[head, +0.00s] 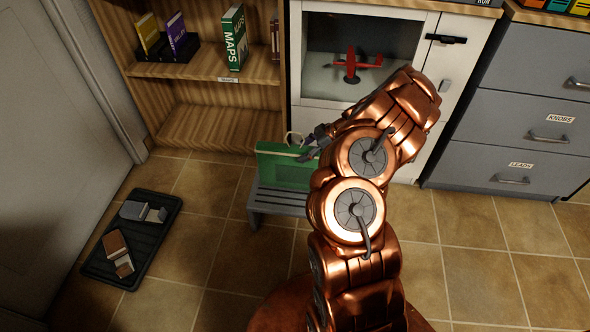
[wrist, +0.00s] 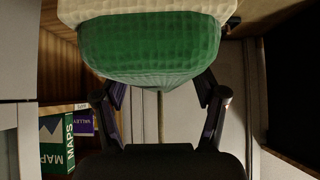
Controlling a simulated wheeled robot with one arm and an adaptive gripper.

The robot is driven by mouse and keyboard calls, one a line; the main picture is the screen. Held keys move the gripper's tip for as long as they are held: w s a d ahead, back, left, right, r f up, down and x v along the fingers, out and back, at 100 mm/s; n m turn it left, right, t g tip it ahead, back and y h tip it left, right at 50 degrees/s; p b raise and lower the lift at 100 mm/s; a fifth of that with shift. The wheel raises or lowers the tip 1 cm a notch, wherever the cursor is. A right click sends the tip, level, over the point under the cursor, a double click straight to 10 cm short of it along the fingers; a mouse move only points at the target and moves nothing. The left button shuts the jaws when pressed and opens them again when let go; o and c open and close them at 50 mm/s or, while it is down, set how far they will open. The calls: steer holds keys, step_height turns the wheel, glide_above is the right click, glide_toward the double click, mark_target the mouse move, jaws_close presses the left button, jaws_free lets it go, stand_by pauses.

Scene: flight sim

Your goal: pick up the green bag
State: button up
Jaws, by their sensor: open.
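The green bag (head: 280,172) stands on a small grey stool (head: 272,203), with a pale handle loop at its top. My gripper (head: 312,147) is at the bag's upper right side, close to the handle; my arm hides part of that side. In the wrist view a green body with a cream band, which looks like the bag (wrist: 150,45), fills the upper middle. My gripper (wrist: 160,92) is open there, its two fingers apart on either side of the bag's near end. Whether they touch it I cannot tell.
A wooden shelf with a MAPS book (head: 233,40) stands behind. A white cabinet holds a red model plane (head: 352,66). Grey drawers (head: 530,120) are at the right. A black tray with shoes (head: 132,240) lies on the floor at left. Tiles between tray and stool are clear.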

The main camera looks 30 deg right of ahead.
mark_target(295, 162)
steer(key=shift+x, duration=1.45)
jaws_close()
